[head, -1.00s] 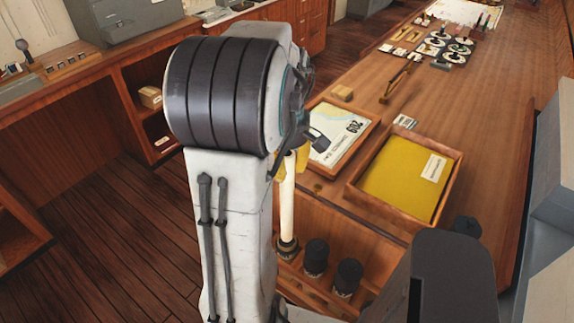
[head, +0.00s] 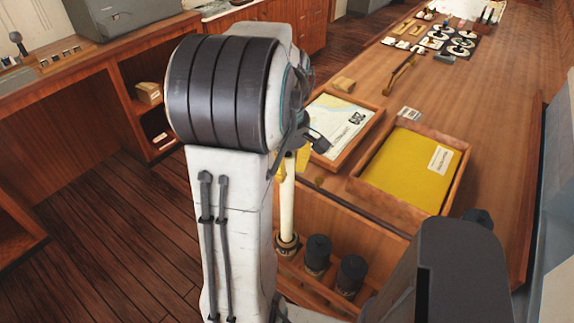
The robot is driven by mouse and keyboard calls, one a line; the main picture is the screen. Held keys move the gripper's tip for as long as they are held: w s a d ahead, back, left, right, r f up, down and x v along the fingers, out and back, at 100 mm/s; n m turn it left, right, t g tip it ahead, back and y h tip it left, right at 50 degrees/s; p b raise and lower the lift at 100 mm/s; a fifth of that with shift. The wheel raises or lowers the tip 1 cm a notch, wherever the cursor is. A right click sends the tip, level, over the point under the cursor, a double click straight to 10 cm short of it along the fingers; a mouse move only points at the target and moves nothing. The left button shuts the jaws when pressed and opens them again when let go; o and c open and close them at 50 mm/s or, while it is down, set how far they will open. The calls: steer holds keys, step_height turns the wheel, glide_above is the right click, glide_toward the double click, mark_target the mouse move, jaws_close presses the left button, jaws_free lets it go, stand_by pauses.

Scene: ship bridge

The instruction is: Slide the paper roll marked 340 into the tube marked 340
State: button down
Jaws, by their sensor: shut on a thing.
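A cream paper roll (head: 287,200) stands upright in the head view, just right of my arm. Its lower end meets a dark-collared tube (head: 287,243); how deep it sits inside cannot be seen. My gripper (head: 291,156) is at the roll's upper end, shut on it, and largely hidden behind my arm. Yellow patches show on both sides of the roll there. Two more dark tubes, one nearer the roll (head: 318,254) and one farther right (head: 350,275), stand in the wooden rack (head: 345,225). No 340 marking is readable on the roll or the tubes.
Brass dividers and other instruments lie farther back. Open wooden floor (head: 95,215) is at the left, before a cabinet (head: 120,90).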

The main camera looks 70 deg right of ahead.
mark_target(287, 211)
steer(key=shift+f+b, duration=9.45)
steer(key=shift+f, duration=2.8)
steer(key=shift+f+b, duration=0.5)
steer(key=shift+b, duration=0.1)
steer(key=shift+c, duration=1.5)
jaws_free()
steer(key=shift+r, duration=0.15)
steer(key=shift+r+p, duration=3.9)
steer(key=shift+r, duration=0.5)
